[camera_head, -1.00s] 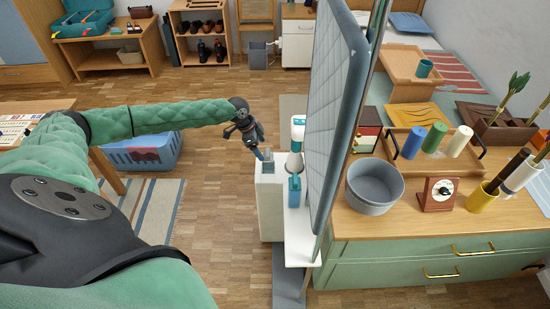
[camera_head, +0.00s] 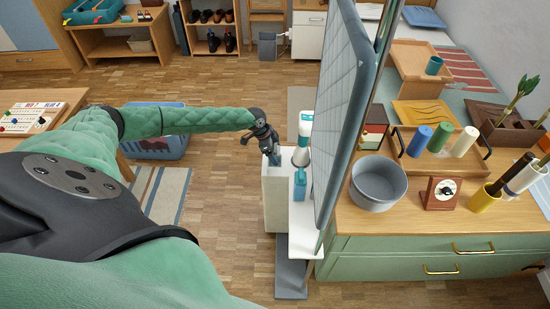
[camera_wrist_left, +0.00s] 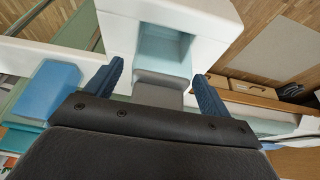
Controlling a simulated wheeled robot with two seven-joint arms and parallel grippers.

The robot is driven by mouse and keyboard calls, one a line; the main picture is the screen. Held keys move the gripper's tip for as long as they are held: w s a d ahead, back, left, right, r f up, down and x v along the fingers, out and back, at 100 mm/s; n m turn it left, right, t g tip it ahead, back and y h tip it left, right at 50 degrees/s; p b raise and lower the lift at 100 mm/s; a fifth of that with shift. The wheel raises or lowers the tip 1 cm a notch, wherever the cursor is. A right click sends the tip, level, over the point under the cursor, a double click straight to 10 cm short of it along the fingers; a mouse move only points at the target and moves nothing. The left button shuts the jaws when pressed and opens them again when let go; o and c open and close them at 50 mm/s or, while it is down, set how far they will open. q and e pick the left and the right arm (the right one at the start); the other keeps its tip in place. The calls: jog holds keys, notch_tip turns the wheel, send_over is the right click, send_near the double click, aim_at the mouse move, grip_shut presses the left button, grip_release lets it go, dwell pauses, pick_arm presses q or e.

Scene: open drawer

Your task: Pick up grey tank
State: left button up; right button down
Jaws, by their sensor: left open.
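The grey tank (camera_wrist_left: 158,93) shows in the left wrist view as a grey block with rounded edges, in front of a pale blue recess in a white housing (camera_wrist_left: 205,15). In the head view the tall white housing (camera_head: 276,205) stands left of the upright panel, and my gripper largely hides the tank at its top. My left gripper (camera_head: 273,160) points down at the top of this housing. In the left wrist view its two dark blue fingers (camera_wrist_left: 158,74) are open, one on each side of the tank. I cannot tell whether they touch it. My right gripper is not in view.
A tall grid-patterned panel (camera_head: 343,100) rises close to the right of the housing. A teal-and-white bottle (camera_head: 300,184) stands on the white shelf beside it. A wooden counter (camera_head: 405,222) with a grey bowl (camera_head: 378,184) lies further right. Floor left of the housing is open.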

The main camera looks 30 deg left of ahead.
pick_arm(q)
jog(key=shift+f, duration=0.2)
jog(key=c, duration=1.2)
